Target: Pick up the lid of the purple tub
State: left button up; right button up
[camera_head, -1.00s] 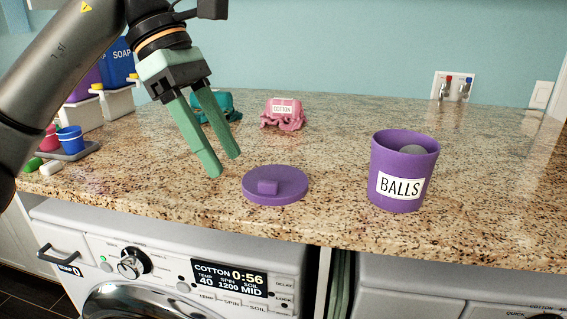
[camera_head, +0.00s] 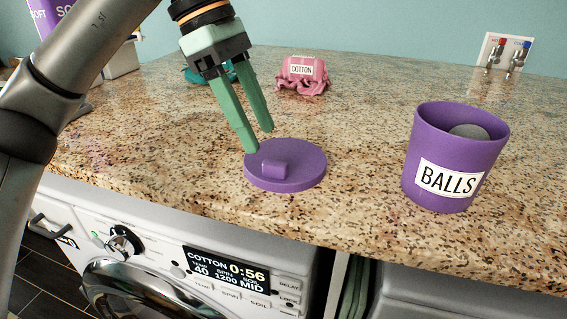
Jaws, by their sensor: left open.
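The purple lid (camera_head: 304,172) lies flat on the granite counter, its block-shaped knob (camera_head: 276,168) facing up. The purple tub (camera_head: 433,143), labelled BALLS, stands upright and uncovered to the right of the lid, with a grey ball (camera_head: 469,131) showing inside. My left gripper (camera_head: 260,141) is open and empty, its green fingers pointing down at the lid's back left edge, just above and behind the knob. I cannot tell whether a fingertip touches the lid. My right gripper is not in view.
A pink cloth bundle (camera_head: 303,78) labelled COTTON and a teal one (camera_head: 197,74) sit farther back. A washing machine (camera_head: 165,262) is under the counter's front edge. Taps (camera_head: 505,55) are on the back wall. The counter (camera_head: 370,120) between lid and tub is clear.

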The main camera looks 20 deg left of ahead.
aim_at(275, 163)
pick_arm(q)
jog(key=x, duration=0.5)
jog(key=shift+w+f, duration=0.2)
jog(key=shift+w, duration=0.1)
grip_shut()
dwell(0.3)
